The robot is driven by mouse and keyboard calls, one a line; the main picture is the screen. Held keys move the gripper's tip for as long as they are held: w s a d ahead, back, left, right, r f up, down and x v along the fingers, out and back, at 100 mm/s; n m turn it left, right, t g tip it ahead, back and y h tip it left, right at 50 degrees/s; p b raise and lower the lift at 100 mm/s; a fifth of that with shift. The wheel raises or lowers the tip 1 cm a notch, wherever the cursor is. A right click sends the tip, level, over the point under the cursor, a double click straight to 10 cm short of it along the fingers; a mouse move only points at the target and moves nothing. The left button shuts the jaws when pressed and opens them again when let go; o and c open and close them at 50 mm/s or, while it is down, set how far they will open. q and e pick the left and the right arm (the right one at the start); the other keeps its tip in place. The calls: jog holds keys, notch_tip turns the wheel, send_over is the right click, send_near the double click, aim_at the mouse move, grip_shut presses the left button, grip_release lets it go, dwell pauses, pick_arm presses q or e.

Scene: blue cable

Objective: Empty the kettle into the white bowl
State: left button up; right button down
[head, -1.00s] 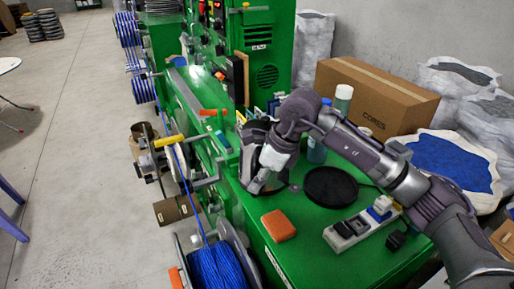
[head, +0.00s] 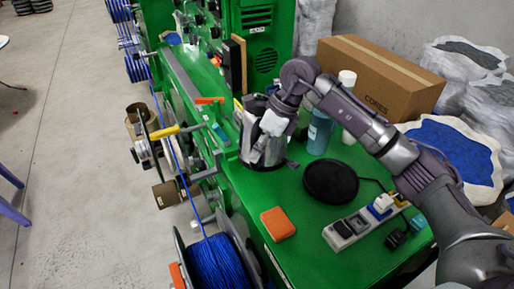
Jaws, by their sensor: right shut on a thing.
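The kettle (head: 260,148), dark on top with a shiny metallic body, is at the left part of the green table top, beside the machine. My right gripper (head: 274,125) is shut on it from the right side, and my arm covers part of it. The kettle looks roughly upright; I cannot tell whether its bottom touches the table. The round black kettle base (head: 330,181) lies empty to the right. I see no white bowl in this view. My left gripper is not in view.
An orange sponge-like block (head: 278,223) and a power strip (head: 365,222) lie on the green table (head: 310,250). A blue bottle (head: 320,132) and a white-capped bottle (head: 346,85) stand behind the base, before a cardboard box (head: 380,75). A blue cable spool (head: 215,262) is at the lower left.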

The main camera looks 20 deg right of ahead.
aim_at(257, 126)
jog(key=shift+w+d+r+g+y+p, duration=0.1)
jog(key=shift+w+r+g+y+p, duration=0.1)
jog(key=shift+r+p, duration=0.4)
jog(key=shift+w+r+g+y+p, duration=0.1)
jog(key=shift+r+g+p, duration=0.1)
jog(key=shift+r+p, duration=0.4)
jog(key=shift+w+d+r+m+g+y+p, duration=0.15)
jog(key=shift+w+d+r+g+y+p, duration=0.1)
jog(key=shift+w+r+g+p, duration=0.25)
jog(key=shift+w+d+r+m+g+y+p, duration=0.15)
jog(key=shift+w+d+r+g+y+p, duration=0.1)
jog(key=shift+r, duration=0.3)
jog(key=shift+a+f, duration=0.1)
jog(key=shift+f, duration=0.05)
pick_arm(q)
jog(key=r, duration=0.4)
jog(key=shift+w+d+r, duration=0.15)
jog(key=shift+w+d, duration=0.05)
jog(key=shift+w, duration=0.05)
